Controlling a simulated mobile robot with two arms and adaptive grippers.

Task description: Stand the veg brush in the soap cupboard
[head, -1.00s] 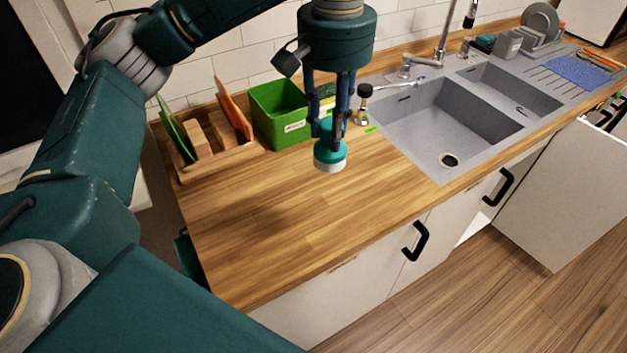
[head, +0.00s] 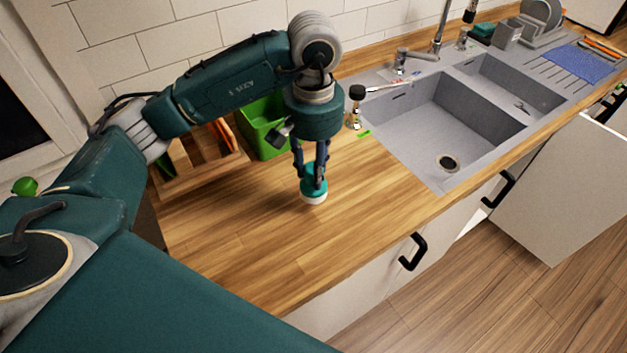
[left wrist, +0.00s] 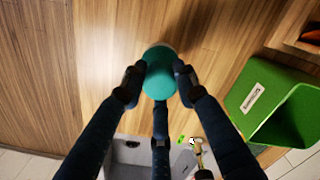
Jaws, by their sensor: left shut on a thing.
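The veg brush, a round teal knob with a white underside (head: 314,192), is upright in my left gripper (head: 311,172). The gripper points down with its fingers shut around the teal part, low over the wooden counter. I cannot tell whether the white underside touches the wood. In the left wrist view the teal top of the brush (left wrist: 160,72) sits between the fingertips. White cupboard doors (head: 375,280) with black handles run below the counter. A white door (head: 570,190) stands open at the right. I cannot tell which is the soap cupboard. My right gripper is not in view.
A green bin (head: 262,125) and a wooden rack (head: 195,165) stand behind the gripper. A small bottle with a black top (head: 355,108) stands by the grey double sink (head: 420,165). The counter's front left part is clear.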

